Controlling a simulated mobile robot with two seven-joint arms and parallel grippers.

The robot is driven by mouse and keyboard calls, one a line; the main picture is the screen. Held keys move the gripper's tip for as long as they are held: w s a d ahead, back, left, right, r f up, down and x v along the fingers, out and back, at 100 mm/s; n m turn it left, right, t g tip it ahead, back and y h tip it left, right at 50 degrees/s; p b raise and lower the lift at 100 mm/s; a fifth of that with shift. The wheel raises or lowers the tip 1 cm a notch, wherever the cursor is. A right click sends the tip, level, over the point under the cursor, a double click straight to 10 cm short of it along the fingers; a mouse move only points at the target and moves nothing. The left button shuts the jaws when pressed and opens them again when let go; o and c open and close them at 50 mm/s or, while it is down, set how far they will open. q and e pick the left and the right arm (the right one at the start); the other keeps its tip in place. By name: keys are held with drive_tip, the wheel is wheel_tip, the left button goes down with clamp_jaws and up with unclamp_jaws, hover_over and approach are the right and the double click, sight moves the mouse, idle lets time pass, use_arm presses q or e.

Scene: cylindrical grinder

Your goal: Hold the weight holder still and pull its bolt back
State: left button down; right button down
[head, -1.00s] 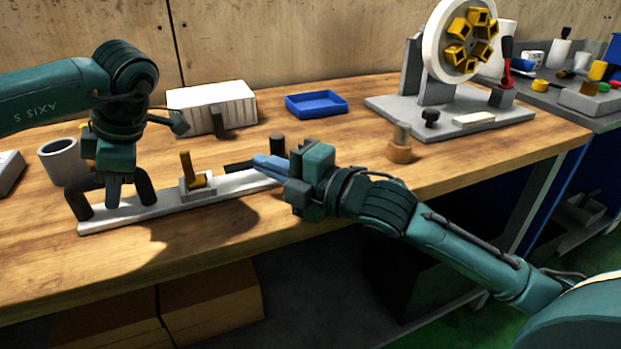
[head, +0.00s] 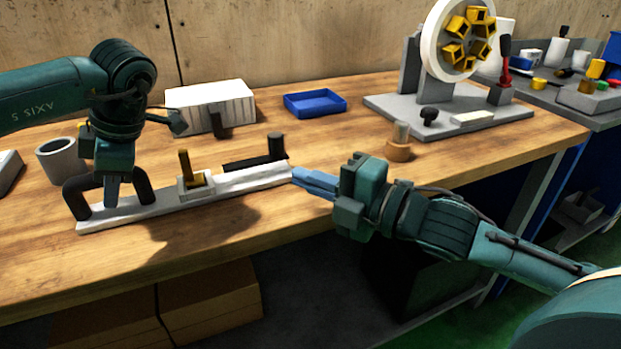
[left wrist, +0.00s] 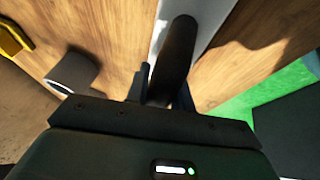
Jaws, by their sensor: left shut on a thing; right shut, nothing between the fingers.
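The weight holder is a long pale bar (head: 232,181) lying on the bench, with a black arched handle (head: 76,183) at its left end. It also shows in the left wrist view (left wrist: 209,22), with the dark handle (left wrist: 177,50) between my fingers. My left gripper (head: 112,203) points down and is shut on that handle. The brass bolt (head: 184,165) stands upright in a small pale block mid-bar. A black post (head: 276,146) stands near the bar's right end. My right gripper (head: 297,176) is shut and empty, its blue fingertips at that end; whether they touch it I cannot tell.
A grey cup (head: 57,160) stands left of the handle. Behind are a white ribbed box (head: 230,100) and a blue tray (head: 315,103). A copper-coloured cylinder piece (head: 398,150) stands beyond my right gripper. The wheel stand (head: 440,115) is at back right.

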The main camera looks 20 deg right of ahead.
use_arm(q)
drive_tip(key=c, duration=1.1)
unclamp_jaws()
drive_tip(key=v, duration=1.2)
